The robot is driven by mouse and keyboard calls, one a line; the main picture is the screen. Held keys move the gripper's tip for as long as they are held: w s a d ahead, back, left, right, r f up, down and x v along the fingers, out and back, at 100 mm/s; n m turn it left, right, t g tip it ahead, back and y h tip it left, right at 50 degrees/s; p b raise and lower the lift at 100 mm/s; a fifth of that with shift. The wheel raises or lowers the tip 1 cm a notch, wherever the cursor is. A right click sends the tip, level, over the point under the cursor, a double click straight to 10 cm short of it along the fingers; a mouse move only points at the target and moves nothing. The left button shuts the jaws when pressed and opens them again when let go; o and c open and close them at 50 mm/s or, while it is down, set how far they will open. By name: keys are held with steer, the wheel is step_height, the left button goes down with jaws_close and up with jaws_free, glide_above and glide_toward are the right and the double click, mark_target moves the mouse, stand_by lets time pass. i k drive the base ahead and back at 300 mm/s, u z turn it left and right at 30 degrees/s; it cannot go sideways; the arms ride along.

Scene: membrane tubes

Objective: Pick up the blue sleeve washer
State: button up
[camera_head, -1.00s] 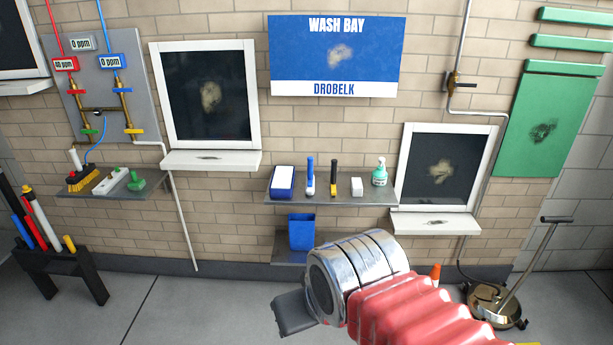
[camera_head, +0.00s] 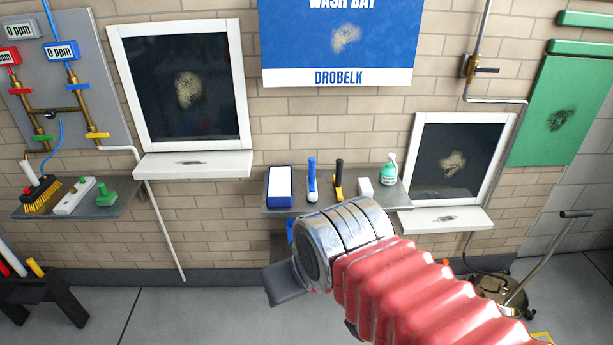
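A white block (camera_head: 365,187) and a green-and-white spray bottle (camera_head: 389,168) share the shelf. A blue bin (camera_head: 290,230) beneath is mostly hidden by my arm. Window sills (camera_head: 194,163) jut out on both sides. The floor at left centre is clear.

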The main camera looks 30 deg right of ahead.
mark_target(312, 188)
steer(key=z, duration=0.1)
steer(key=i, duration=1.75)
steer(key=z, duration=0.15)
